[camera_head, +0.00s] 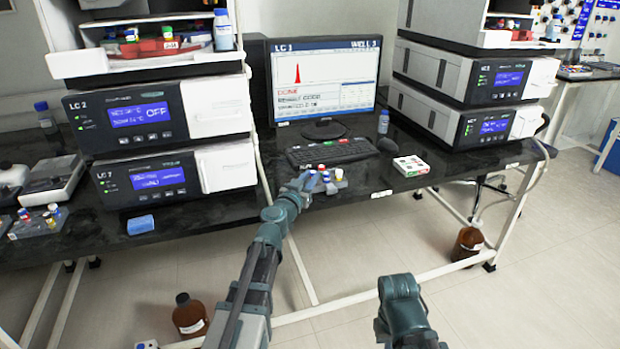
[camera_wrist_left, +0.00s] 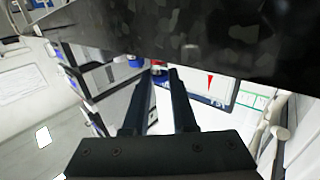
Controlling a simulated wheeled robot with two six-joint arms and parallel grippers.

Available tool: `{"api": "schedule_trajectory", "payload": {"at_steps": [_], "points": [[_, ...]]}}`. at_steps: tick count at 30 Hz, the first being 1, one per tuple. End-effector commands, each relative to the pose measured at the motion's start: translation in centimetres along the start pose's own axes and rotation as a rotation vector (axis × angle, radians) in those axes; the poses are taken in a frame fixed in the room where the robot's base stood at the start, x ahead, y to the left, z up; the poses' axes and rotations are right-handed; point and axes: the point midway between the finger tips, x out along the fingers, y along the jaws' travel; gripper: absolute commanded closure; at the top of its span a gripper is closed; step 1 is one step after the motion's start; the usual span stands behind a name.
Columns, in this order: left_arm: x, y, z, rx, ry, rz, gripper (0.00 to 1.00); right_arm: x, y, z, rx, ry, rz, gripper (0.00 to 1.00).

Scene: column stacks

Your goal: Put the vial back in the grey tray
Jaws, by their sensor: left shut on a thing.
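My left gripper (camera_head: 308,182) is at the front edge of the black bench, beside a small grey tray (camera_head: 333,187) with several colour-capped vials (camera_head: 326,177). It is shut on a vial, which is mostly hidden in the head view. In the left wrist view the two dark fingers (camera_wrist_left: 159,73) have a small red and white piece (camera_wrist_left: 157,70) between their tips. A blue cap (camera_wrist_left: 135,62) shows just beside them. Whether the held vial touches the tray cannot be told. My right arm shows at the bottom, with its gripper out of sight.
A keyboard (camera_head: 332,152) and monitor (camera_head: 325,80) stand behind the tray. A white box with coloured spots (camera_head: 411,166) lies to its right. Instrument stacks flank the bench space. Another grey vial rack (camera_head: 38,225) and a blue block (camera_head: 140,225) are at left.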

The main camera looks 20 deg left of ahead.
Motion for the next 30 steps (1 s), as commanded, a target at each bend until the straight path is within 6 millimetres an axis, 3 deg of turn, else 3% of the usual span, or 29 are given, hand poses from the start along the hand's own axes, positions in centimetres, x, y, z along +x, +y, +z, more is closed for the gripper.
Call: {"api": "schedule_trajectory", "payload": {"at_steps": [27, 28, 30], "points": [[0.0, 0.0, 0.89, 0.0, 0.0, 0.0, 1.0, 0.88, -0.09, -0.05, 0.0, 0.0, 0.0, 1.0], [0.0, 0.0, 0.89, 0.0, 0.0, 0.0, 0.7, 0.88, -0.09, -0.05, 0.0, 0.0, 0.0, 1.0], [0.0, 0.0, 0.89, 0.0, 0.0, 0.0, 0.57, 0.88, -0.09, -0.05, 0.0, 0.0, 0.0, 1.0]]}}
